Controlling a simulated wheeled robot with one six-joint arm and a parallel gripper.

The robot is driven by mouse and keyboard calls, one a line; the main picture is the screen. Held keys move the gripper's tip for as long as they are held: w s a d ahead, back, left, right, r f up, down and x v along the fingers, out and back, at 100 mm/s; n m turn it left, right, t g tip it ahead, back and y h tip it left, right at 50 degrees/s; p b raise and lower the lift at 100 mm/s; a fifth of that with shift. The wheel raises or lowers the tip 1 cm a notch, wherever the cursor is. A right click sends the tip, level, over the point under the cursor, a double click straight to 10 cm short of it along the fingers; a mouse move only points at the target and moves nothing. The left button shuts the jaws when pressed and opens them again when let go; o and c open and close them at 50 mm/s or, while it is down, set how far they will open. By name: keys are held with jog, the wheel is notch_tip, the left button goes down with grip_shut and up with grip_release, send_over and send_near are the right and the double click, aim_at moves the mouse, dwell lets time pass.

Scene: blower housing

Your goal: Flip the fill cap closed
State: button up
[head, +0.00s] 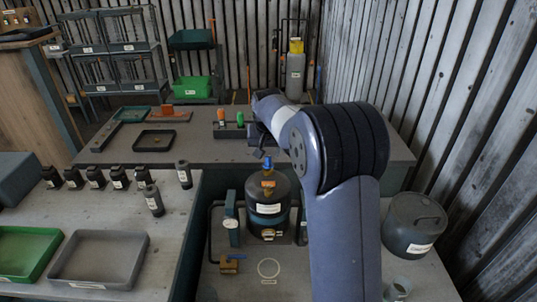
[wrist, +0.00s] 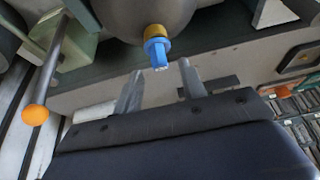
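A dark round tank (head: 267,208) stands upright on the lower bench. A blue fitting (head: 267,163) with a brass-coloured base stands on its top; I take this as the fill cap, but its hinge and lid position are too small to tell. In the wrist view, a blue fitting (wrist: 156,52) with a yellow collar (wrist: 156,32) projects from a dark rounded body. My gripper (wrist: 160,88) is open, its two fingers apart with nothing between them. The blue fitting is just beyond the fingertips. In the head view my gripper (head: 260,150) is small and dark, close above the tank.
A grey lidded drum (head: 416,226) stands at the right. A rod with an orange knob (wrist: 35,115) is at the left in the wrist view. Trays and several dark bottles occupy the left bench (head: 180,220).

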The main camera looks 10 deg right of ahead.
aim_at(268, 157)
jog(key=shift+x, duration=1.85)
jog(key=shift+c, duration=0.6)
grip_shut()
